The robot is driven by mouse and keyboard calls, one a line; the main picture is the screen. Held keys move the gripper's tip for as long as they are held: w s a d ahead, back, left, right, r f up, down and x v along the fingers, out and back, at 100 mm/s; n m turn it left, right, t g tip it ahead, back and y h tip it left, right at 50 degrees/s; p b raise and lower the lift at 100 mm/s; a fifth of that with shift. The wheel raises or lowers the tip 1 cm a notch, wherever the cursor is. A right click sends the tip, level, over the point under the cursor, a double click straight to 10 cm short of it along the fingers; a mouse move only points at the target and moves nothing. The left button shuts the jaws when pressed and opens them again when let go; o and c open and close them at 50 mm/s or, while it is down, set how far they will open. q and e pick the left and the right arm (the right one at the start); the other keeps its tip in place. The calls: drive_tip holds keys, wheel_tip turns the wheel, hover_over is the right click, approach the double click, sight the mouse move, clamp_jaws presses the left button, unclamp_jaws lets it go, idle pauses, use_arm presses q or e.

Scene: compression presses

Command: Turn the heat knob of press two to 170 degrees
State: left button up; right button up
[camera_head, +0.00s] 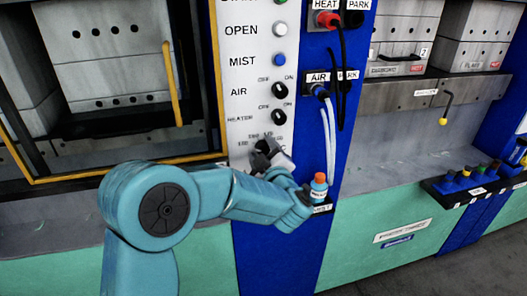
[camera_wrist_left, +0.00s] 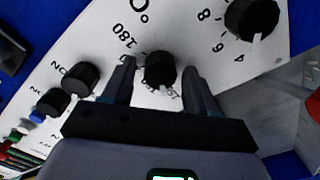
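The heat knob (camera_wrist_left: 160,68) is a round black dial on the white control panel, with "180" printed beside it in the left wrist view. My left gripper (camera_wrist_left: 158,80) is open, with one dark finger on each side of the knob. Gaps show between the fingers and the knob, so it does not look gripped. In the head view my left gripper (camera_head: 268,158) is at the lower part of the white panel (camera_head: 240,60), below the heater switch (camera_head: 278,117), and covers the knob and part of its scale. The knob's exact setting is hard to read. My right gripper is not in view.
Other black knobs stand close by, one with a numbered scale (camera_wrist_left: 252,18) and two switches (camera_wrist_left: 80,79). A yellow-framed press door (camera_head: 172,85) is at left.

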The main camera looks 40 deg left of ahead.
use_arm(q)
drive_tip(key=c, duration=0.9)
drive_tip(key=shift+o, duration=0.2)
drive_tip(key=m+p, duration=0.2)
drive_tip(key=m, duration=0.1)
drive_tip(key=shift+r+m, duration=0.15)
drive_tip(key=shift+m, duration=0.25)
drive_tip(key=m+p, duration=0.2)
drive_tip(key=m, duration=0.2)
drive_tip(key=shift+w+d+m, duration=0.1)
drive_tip(key=shift+m, duration=0.2)
drive_tip(key=m+p, duration=0.3)
drive_tip(key=m, duration=0.1)
drive_tip(key=shift+d+m, duration=0.1)
drive_tip(key=shift+m, duration=0.2)
drive_tip(key=shift+w+m+p, duration=0.1)
drive_tip(key=shift+m+p, duration=1.05)
drive_tip(key=shift+m, duration=1.15)
drive_tip(key=shift+f, duration=0.2)
